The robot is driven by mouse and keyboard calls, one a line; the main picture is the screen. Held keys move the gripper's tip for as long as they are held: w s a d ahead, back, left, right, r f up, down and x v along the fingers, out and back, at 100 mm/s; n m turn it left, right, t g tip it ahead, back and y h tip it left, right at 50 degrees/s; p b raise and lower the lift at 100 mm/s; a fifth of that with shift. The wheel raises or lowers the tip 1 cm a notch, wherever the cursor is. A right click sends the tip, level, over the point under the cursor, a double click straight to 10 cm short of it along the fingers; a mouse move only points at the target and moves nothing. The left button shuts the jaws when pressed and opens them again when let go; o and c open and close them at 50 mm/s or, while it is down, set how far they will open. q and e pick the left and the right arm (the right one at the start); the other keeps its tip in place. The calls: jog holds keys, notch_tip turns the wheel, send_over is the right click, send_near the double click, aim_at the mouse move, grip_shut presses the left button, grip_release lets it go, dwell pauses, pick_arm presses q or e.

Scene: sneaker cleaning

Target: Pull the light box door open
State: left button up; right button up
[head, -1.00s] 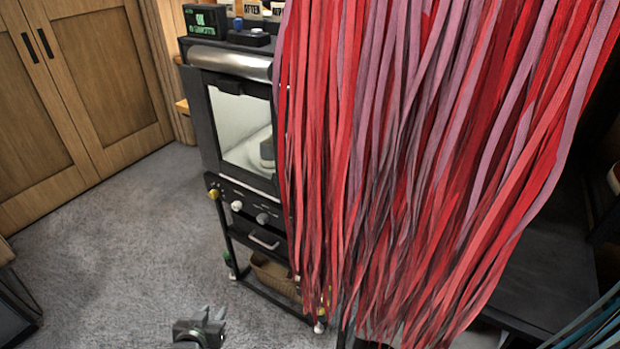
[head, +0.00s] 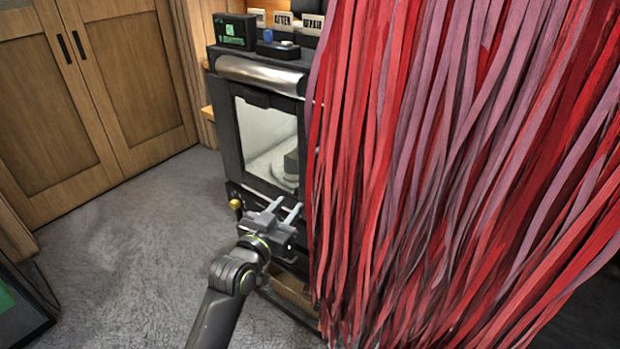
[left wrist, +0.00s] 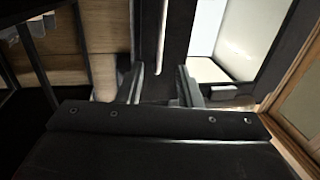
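The light box (head: 226,110) is a dark cabinet with a bright white interior, left of the red strips in the head view. Its door (head: 262,128) has a dark frame and a window, with a dark tab at the top; it looks closed. A pale shoe-like shape shows inside. My left gripper (head: 284,209) is in front of and below the door, its two fingers apart with nothing between them. In the left wrist view, the open fingers (left wrist: 162,85) face a dark panel with a pale vertical bar, with a bright window to the right. My right gripper is not in view.
Hanging red and mauve strips (head: 440,170) cover the right side and hide the cabinet's right edge. A small green display (head: 234,31) and labelled boxes stand on top. Wooden doors (head: 120,80) stand at left.

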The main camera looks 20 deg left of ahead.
pick_arm(q)
jog(key=w+d+p, duration=0.1)
jog(key=w, duration=1)
jog(key=shift+w+d, duration=0.2)
jog(key=shift+d, duration=0.15)
jog(key=shift+c, duration=0.2)
grip_shut()
